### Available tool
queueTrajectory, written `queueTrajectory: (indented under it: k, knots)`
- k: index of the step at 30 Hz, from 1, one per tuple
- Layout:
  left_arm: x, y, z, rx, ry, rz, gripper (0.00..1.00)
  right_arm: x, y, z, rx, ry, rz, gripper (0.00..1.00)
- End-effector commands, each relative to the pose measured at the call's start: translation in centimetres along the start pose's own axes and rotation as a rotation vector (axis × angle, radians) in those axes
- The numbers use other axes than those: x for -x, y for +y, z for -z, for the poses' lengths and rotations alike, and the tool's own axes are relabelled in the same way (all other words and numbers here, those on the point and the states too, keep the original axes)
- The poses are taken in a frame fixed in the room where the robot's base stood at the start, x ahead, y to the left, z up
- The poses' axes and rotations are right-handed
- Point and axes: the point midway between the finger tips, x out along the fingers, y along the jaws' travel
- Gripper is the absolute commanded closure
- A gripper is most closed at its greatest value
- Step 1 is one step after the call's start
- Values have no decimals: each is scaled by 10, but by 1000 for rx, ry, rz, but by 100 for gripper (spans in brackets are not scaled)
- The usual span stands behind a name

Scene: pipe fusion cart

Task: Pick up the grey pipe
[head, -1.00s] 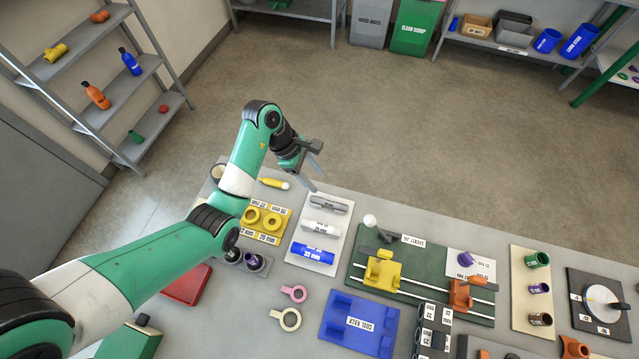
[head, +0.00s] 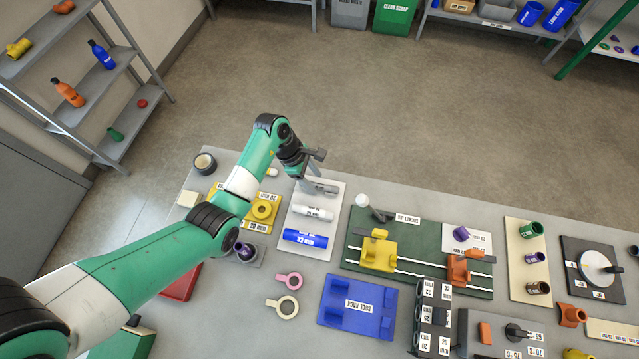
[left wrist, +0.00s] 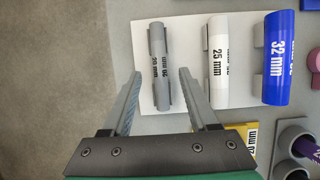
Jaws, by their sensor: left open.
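The grey pipe (head: 322,188), marked 20 mm, lies in a holder on a white board (head: 291,250). In the left wrist view the grey pipe (left wrist: 160,68) lies ahead, between the lines of my two fingers. My left gripper (head: 310,174) is open and close to the pipe at the far end of the board; its fingers partly hide the pipe in the head view. In the left wrist view the open fingertips (left wrist: 158,78) are on either side of the pipe, with a gap on each side. My right gripper is not in view.
A white 25 mm pipe (head: 313,213) and a blue 32 mm pipe (head: 305,238) lie beside the grey one on the board. A yellow ring stand (head: 262,211) is to the left, a green fixture base (head: 350,240) to the right. Bare floor lies beyond the table.

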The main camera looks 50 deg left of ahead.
Motion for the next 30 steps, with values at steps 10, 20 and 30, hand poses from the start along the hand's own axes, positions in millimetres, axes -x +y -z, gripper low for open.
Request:
queueTrajectory:
  k: [10, 20, 30]
  knots:
    - [-16, 0, 0, 0, 0, -1, 40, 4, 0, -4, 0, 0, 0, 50]
    - [-16, 0, 0, 0, 0, -1, 100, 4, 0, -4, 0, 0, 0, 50]
    - [-16, -1, 0, 0, 0, 0, 100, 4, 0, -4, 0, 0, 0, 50]
